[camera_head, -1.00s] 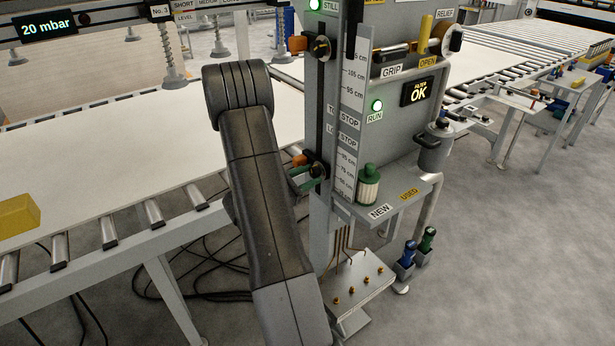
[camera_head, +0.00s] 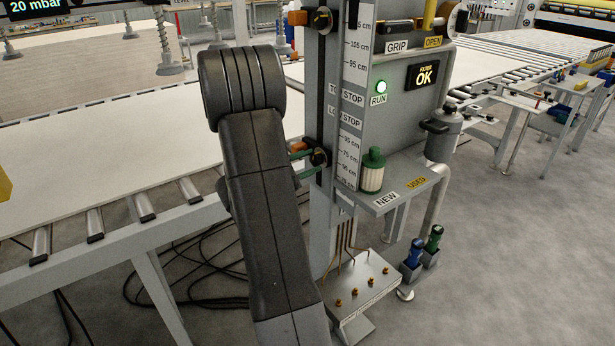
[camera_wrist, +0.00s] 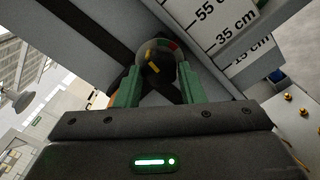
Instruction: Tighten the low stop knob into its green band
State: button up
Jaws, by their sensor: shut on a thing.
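The low stop knob (camera_head: 319,157) is a dark round knob on the upright post, beside an orange block (camera_head: 298,147). In the wrist view the knob (camera_wrist: 153,67) has a yellow pointer mark, and a grey dial ring with a red patch at its upper right surrounds it. Whether the pointer lies in the green band cannot be told. My gripper (camera_head: 306,177) has green fingers, which reach the knob behind my dark arm. In the wrist view my gripper (camera_wrist: 157,80) is shut on the knob, one finger on each side.
The top stop knob (camera_head: 322,20) sits higher on the post. A scale plate (camera_head: 353,100) runs beside it. A roller conveyor with a pale board (camera_head: 110,150) lies left.

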jog(key=shift+f+m+b, duration=0.1)
jog(key=shift+m+b, duration=0.6)
jog(key=shift+b, duration=0.45)
jog(key=o, duration=1)
jog(key=b+v, duration=0.1)
jog(key=v, duration=1.2)
jog(key=shift+s+a, duration=0.25)
jog(key=shift+a, duration=0.1)
